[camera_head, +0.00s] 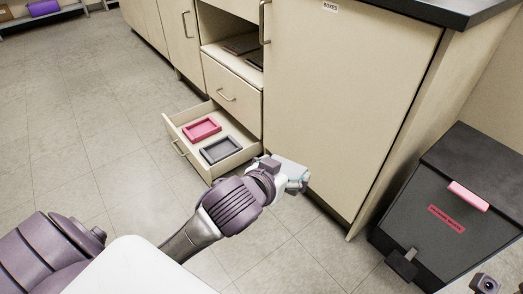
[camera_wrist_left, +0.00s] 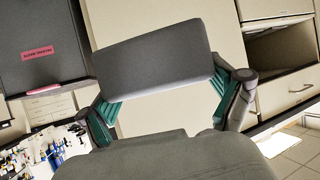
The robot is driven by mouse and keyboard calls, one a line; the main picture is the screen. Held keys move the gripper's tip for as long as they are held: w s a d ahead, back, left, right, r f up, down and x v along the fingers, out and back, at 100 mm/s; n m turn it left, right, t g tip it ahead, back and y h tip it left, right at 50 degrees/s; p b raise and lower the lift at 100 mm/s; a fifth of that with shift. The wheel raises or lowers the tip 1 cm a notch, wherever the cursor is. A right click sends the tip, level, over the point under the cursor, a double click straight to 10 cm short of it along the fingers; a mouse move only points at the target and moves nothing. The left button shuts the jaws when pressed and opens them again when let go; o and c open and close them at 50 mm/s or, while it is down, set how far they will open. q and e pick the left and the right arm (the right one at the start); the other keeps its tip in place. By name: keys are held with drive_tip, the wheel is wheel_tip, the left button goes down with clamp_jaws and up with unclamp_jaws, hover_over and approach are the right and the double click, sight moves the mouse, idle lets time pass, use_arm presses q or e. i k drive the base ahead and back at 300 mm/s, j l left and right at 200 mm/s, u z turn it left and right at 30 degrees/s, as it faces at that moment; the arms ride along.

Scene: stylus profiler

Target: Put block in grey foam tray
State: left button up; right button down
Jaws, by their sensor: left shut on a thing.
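The grey foam tray (camera_head: 221,150) lies in the open lower drawer, beside a red-pink tray. My left gripper (camera_head: 291,180) is to the right of the drawer, in front of the tall cabinet door. In the left wrist view the left gripper (camera_wrist_left: 167,92) is shut on a grey rectangular block (camera_wrist_left: 152,57), with teal finger pads at its two ends.
The red-pink tray (camera_head: 201,128) fills the drawer's back-left part. The open drawer's front panel (camera_head: 184,150) juts over the floor. A closed drawer (camera_head: 232,97) sits above it. A dark bin (camera_head: 450,215) with a pink handle stands right. The floor at left is clear.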

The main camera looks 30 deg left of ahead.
sight(221, 151)
drive_tip(key=z, duration=0.45)
drive_tip(key=j+z, duration=0.15)
drive_tip(key=z, duration=0.75)
drive_tip(key=j+z, duration=0.1)
drive_tip(key=z, duration=0.8)
drive_tip(key=k+j, duration=0.8)
drive_tip(key=j, duration=0.25)
drive_tip(key=k+j+z, duration=0.1)
drive_tip(key=k+j, duration=0.65)
drive_tip(key=j, duration=0.35)
drive_tip(key=k+j, duration=0.85)
drive_tip(key=j, duration=0.15)
drive_tip(key=k+j+z, duration=0.1)
drive_tip(key=k+j, duration=0.7)
drive_tip(key=j, duration=0.2)
